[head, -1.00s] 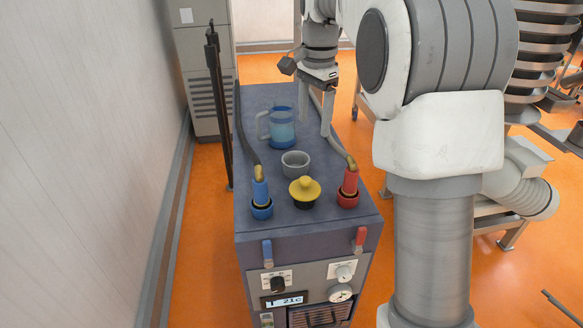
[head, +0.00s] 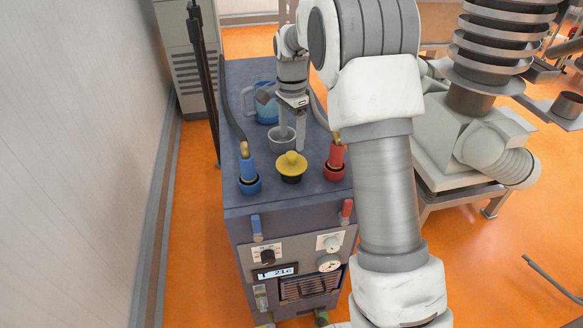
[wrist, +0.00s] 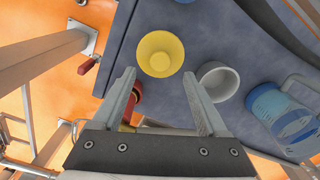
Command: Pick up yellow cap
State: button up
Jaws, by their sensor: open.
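The yellow cap (head: 291,163) sits on top of the dark blue machine, on a dark ring between a blue hose fitting and a red one. It has a wide flange and a small knob. In the wrist view the yellow cap (wrist: 160,54) lies ahead of my fingertips, roughly between their lines, with nothing covering it. My gripper (head: 292,140) is open and empty. It hangs just behind the cap, close to the grey cup. In the wrist view my gripper (wrist: 157,80) shows both fingers spread apart, short of the cap in the picture.
A grey cup (head: 281,139) stands just behind the cap; a blue jug (head: 264,106) is farther back. The blue fitting (head: 247,168) is left and the red fitting (head: 336,158) right. Hoses rise from both. The machine's front edge (head: 285,206) is near.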

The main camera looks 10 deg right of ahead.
aim_at(292, 154)
jog(key=shift+f+p, duration=0.55)
jog(key=shift+f, duration=2.25)
jog(key=shift+c, duration=0.3)
grip_shut()
